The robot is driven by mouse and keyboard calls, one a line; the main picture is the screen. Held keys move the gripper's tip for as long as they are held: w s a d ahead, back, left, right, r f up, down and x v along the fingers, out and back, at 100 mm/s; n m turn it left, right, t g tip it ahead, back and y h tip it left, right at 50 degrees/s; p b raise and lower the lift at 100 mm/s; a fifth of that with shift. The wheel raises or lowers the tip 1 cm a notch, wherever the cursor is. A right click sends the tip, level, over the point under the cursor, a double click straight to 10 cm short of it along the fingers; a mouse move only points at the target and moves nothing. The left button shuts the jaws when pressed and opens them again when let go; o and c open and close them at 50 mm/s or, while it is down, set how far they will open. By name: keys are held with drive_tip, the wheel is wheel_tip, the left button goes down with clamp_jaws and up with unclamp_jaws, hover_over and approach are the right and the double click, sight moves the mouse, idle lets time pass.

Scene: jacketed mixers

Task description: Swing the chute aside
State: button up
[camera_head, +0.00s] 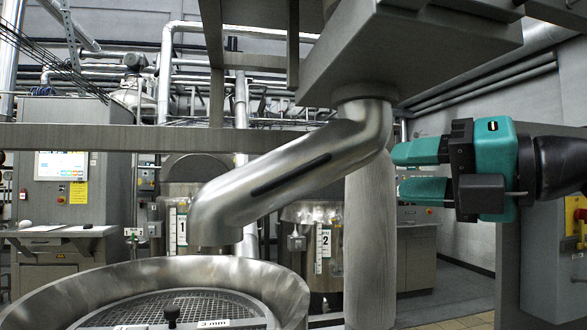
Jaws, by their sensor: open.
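The chute (290,170) is a bent, shiny metal pipe. It hangs from the underside of a grey hopper box (410,50) and slopes down to the left. Its open lower end is above the right rear part of a round metal bowl (283,285). A long black strip, perhaps a handle, runs along the chute's side (291,174). My gripper (418,170) is teal and black, to the right of the chute, pointing left. Its two fingers are apart, with nothing seen between them. The upper fingertip appears close to the chute's upper bend; I cannot tell whether they touch.
The bowl holds a mesh screen (150,308) with a black knob (171,313) and a "3 mm" label. A grey horizontal beam (90,138) runs behind the chute. A thick grey column (370,240) stands below its upper bend. Tanks marked 1 (196,190) and 2 (330,215) are behind.

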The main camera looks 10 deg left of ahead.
sight(299, 174)
drive_tip(key=p+x, duration=0.4)
drive_tip(key=x, duration=0.4)
drive_tip(key=p+x, duration=0.5)
drive_tip(key=x, duration=0.2)
drive_tip(key=shift+w+a+r, duration=0.1)
drive_tip(key=shift+a+r, duration=0.1)
drive_tip(key=shift+a, duration=0.15)
drive_tip(key=shift+p+x, duration=0.35)
drive_tip(key=shift+x, duration=0.45)
drive_tip(key=shift+f, duration=0.2)
drive_tip(key=shift+c, duration=0.5)
clamp_jaws()
